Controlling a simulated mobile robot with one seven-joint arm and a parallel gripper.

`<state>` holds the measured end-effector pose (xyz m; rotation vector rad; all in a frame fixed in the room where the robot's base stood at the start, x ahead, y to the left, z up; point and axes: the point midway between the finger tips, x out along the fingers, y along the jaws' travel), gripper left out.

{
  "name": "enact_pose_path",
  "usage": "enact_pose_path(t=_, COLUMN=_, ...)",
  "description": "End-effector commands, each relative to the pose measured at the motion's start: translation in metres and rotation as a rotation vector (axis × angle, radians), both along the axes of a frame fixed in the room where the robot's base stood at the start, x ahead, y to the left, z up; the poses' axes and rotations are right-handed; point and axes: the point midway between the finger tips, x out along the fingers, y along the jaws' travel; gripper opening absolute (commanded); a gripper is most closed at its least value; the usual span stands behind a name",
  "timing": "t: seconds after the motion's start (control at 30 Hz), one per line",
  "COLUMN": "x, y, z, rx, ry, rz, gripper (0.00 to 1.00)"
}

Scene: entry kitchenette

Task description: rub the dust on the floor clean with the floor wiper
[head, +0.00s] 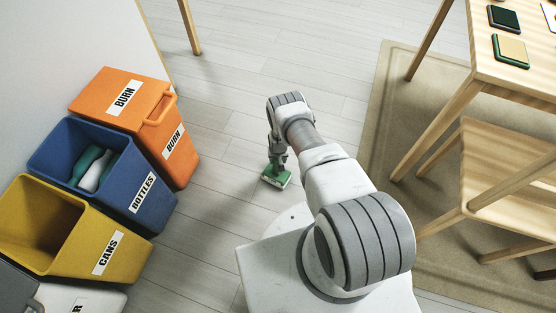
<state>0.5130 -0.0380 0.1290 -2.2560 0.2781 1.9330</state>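The floor wiper (276,178) is a small green block with a pale lower edge, down at the floor in the middle of the head view. My gripper (277,161) points down with its fingers on the wiper's top and appears shut on it. The fingers are small and partly shaded in this view. No dust can be made out on the grey plank floor (215,235); my arm and base hide part of the floor.
On the left stand an orange bin (118,97), an open blue bin (150,205) with bottles inside, and an open yellow bin (115,240). On the right are a wooden table (505,75), a chair (500,170) and a beige rug (385,120). Floor beyond the wiper is clear.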

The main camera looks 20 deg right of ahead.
Motion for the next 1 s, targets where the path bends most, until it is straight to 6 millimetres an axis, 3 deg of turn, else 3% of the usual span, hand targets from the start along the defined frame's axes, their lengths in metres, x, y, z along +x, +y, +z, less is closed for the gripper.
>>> enact_pose_path(t=0.6, x=-0.023, y=0.017, z=0.003, rx=0.001, ry=0.002, rz=0.000, gripper=0.00)
enact_pose_path(t=1.0, x=-0.022, y=0.016, z=0.001, rx=0.001, ry=0.001, rz=0.000, gripper=0.00)
